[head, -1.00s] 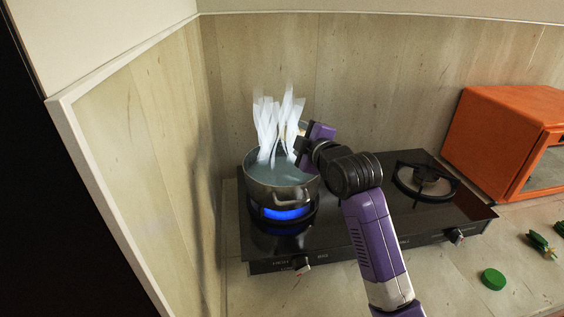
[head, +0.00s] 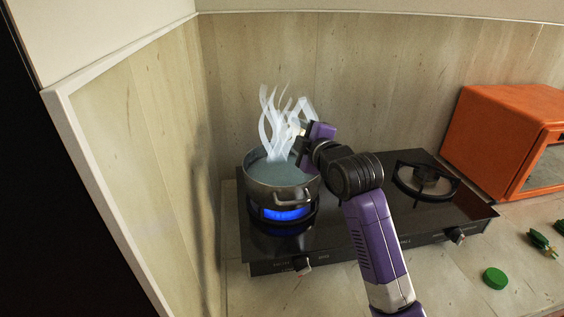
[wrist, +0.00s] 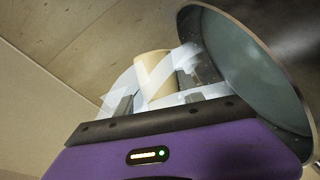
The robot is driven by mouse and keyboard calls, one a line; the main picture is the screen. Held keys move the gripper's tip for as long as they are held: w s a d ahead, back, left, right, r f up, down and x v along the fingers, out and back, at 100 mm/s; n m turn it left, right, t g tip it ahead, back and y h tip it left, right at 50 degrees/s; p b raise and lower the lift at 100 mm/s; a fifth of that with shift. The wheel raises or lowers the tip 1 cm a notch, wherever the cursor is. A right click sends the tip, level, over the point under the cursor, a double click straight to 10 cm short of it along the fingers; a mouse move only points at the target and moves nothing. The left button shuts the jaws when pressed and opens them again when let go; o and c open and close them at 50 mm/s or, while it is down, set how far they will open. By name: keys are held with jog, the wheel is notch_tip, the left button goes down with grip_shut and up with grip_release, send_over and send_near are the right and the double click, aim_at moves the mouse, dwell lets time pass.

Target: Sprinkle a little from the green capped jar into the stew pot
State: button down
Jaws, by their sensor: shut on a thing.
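The stew pot (head: 262,194) stands on the left burner with a blue flame under it and grey-blue liquid inside. White steam rises from it. My gripper (head: 303,142) is above the right side of the pot's opening. It is shut on the jar, a pale beige cylinder (wrist: 153,75) between the fingers in the wrist view. The jar looks tilted beside the pot's opening (wrist: 245,70); steam partly covers it, and its mouth is not clear. No falling grains can be made out. A round green cap (head: 495,279) lies apart on the counter at the right.
The black stove (head: 345,238) has an unlit right burner (head: 425,182) and front knobs. An orange oven-like box (head: 498,130) stands at the back right. A small green item (head: 541,241) lies on the counter near the right edge. A wall is close on the pot's left.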

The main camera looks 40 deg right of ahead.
jog(key=shift+r+n+b, duration=0.15)
jog(key=shift+n+b, duration=0.15)
jog(key=shift+b, duration=0.1)
dwell(0.6)
jog(key=shift+a+r+n+t+h+b, duration=0.2)
jog(key=shift+r+n+t+h+b, duration=0.15)
jog(key=shift+n+b, duration=0.4)
dwell(1.8)
